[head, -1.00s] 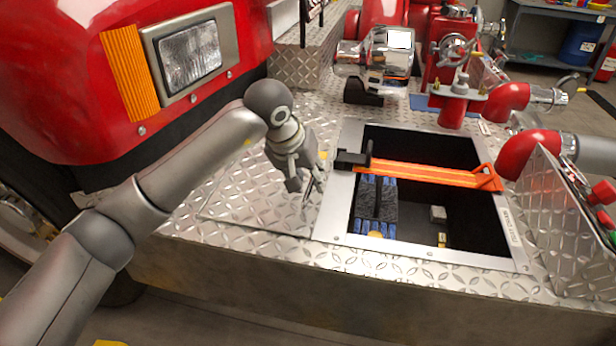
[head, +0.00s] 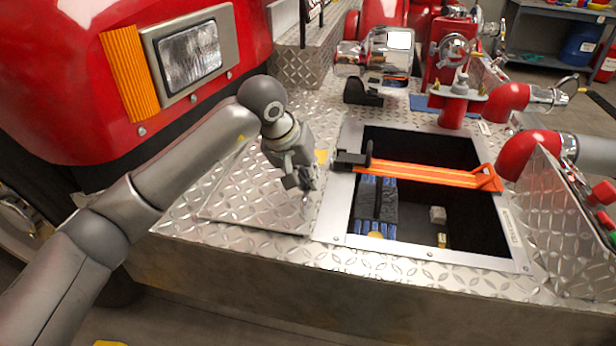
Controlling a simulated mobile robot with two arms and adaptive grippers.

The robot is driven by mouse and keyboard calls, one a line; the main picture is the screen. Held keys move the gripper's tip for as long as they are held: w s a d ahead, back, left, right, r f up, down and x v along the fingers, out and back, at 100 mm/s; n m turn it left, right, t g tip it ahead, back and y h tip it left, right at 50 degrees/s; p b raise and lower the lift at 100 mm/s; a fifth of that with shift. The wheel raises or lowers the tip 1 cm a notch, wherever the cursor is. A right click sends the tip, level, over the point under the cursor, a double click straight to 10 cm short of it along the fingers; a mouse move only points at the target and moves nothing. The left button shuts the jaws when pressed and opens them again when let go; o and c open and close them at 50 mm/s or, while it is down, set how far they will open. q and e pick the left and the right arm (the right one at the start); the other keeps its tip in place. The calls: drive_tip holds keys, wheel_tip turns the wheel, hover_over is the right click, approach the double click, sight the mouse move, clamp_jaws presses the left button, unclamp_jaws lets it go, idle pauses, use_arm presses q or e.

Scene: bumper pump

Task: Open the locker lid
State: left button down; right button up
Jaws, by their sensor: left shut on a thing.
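A flat diamond-plate lid (head: 245,190) lies level on the bumper deck, just left of an open, framed compartment. A second diamond-plate panel (head: 556,225) stands tilted at the compartment's right side. I cannot tell for sure which one is the locker lid. My left gripper (head: 305,184) is low over the right edge of the flat lid, pointing down. It is shut on a small part there, likely the lid's handle, which the fingers mostly hide. My right gripper is not in view.
The open compartment (head: 333,226) holds a blue and black bundle (head: 376,208). An orange strap (head: 425,173) spans it, with a black bracket (head: 352,160) near my gripper. Red pipes (head: 530,150) stand at the right; the red truck body (head: 60,80) is at the left.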

use_arm(q)
drive_tip(key=w+a+r+n+h, duration=0.1)
drive_tip(key=a+r+h, duration=0.3)
drive_tip(key=a+r, duration=0.3)
wheel_tip(320, 180, up, 4)
drive_tip(key=shift+w+a+f+g+h, duration=0.1)
drive_tip(key=shift+w+a+g+h, duration=0.15)
drive_tip(key=shift+a+g+h, duration=0.15)
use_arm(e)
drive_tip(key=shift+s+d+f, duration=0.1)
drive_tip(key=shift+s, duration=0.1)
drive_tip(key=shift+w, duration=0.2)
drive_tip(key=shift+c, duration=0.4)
